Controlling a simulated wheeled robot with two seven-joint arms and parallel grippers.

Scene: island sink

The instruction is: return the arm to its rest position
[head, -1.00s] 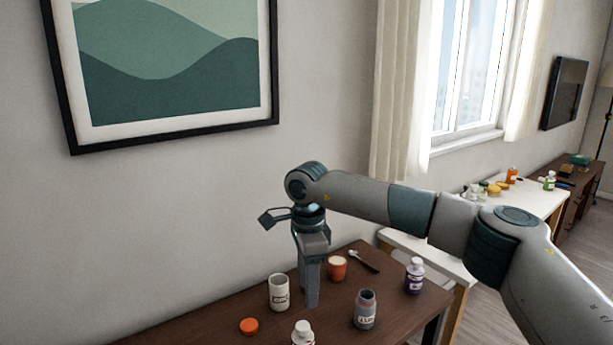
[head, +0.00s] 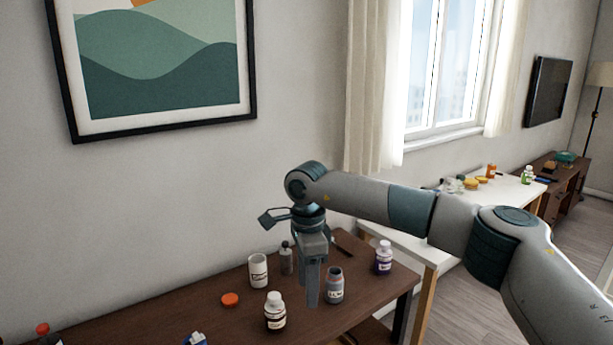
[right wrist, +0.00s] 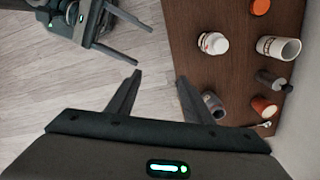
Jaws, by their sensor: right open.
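My right arm (head: 375,198) reaches in from the right of the head view and bends down at the wrist. My right gripper (head: 313,285) points down, in front of the brown table's items in the picture. In the right wrist view its two fingers (right wrist: 160,75) are spread with nothing between them. They point past the table edge, over the pale floor. My left gripper (right wrist: 140,47) shows at the top left of the right wrist view, its fingers apart and empty. It is not in the head view.
The brown table (head: 200,310) holds a white labelled jar (head: 258,271), an orange lid (head: 229,299), a white-capped bottle (head: 275,312), a grey jar (head: 334,286) and a purple bottle (head: 383,258). A white table (head: 500,197) stands behind right. Floor (right wrist: 60,105) lies beside the brown table.

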